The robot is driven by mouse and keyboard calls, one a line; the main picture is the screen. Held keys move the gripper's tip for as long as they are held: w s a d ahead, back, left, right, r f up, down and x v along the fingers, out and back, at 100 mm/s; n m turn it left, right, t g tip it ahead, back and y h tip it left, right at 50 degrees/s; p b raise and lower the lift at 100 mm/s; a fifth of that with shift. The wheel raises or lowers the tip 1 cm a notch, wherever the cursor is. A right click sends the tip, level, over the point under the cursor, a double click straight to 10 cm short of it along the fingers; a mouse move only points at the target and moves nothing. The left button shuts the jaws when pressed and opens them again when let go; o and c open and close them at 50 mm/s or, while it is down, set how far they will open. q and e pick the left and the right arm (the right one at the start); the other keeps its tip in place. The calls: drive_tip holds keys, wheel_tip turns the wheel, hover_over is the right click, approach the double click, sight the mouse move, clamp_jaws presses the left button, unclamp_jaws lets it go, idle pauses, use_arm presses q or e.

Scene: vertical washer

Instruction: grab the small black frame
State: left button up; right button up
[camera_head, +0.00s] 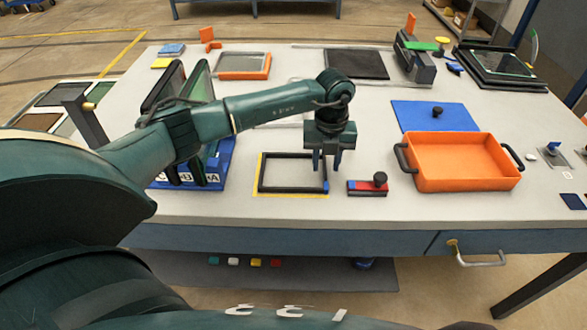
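The small black frame (290,190) lies flat on the white table inside a yellow outline, near the front edge. My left gripper (327,168) points straight down over the right side bar of the frame. Its two fingers are apart with a gap between them, and nothing is visibly held. The fingertips are close to the bar; I cannot tell whether they touch it. My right gripper is not in view.
A blue rack (214,175) with upright dark panels stands left of the frame. A red block with a black knob (367,188) sits just right of the gripper. An orange tray (462,184) lies farther right, with a blue plate (420,116) behind it.

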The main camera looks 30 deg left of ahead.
use_arm(q)
drive_tip(key=shift+f, duration=0.8)
drive_tip(key=shift+c, duration=0.4)
clamp_jaws()
